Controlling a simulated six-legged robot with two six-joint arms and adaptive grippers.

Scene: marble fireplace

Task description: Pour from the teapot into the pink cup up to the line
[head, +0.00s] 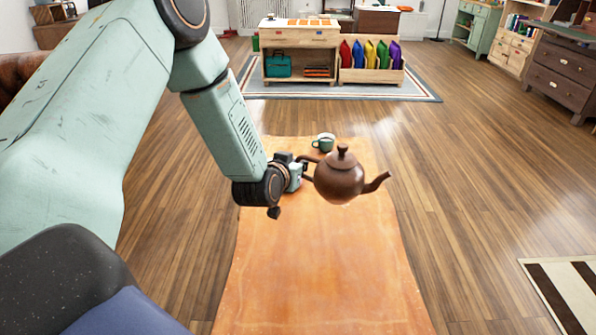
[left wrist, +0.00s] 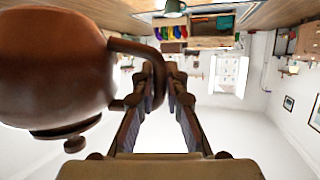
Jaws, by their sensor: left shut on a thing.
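The brown teapot (head: 339,180) is in the middle of the head view, upright, with its spout to the right and its lid on. My left gripper (head: 303,165) is shut on the teapot's handle, at the pot's left side, and seems to hold it above the orange table. In the left wrist view the teapot (left wrist: 55,70) appears upside down at the left, its handle (left wrist: 157,75) between the fingers of my left gripper (left wrist: 162,80). I cannot make out the pink cup; my gripper or the teapot may hide it. My right gripper is not in view.
A dark green cup (head: 323,142) stands near the far end of the long orange tabletop (head: 320,270). It also shows at the top of the left wrist view (left wrist: 172,7). The near tabletop is clear. Wooden cabinets (head: 300,45) stand beyond on a rug.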

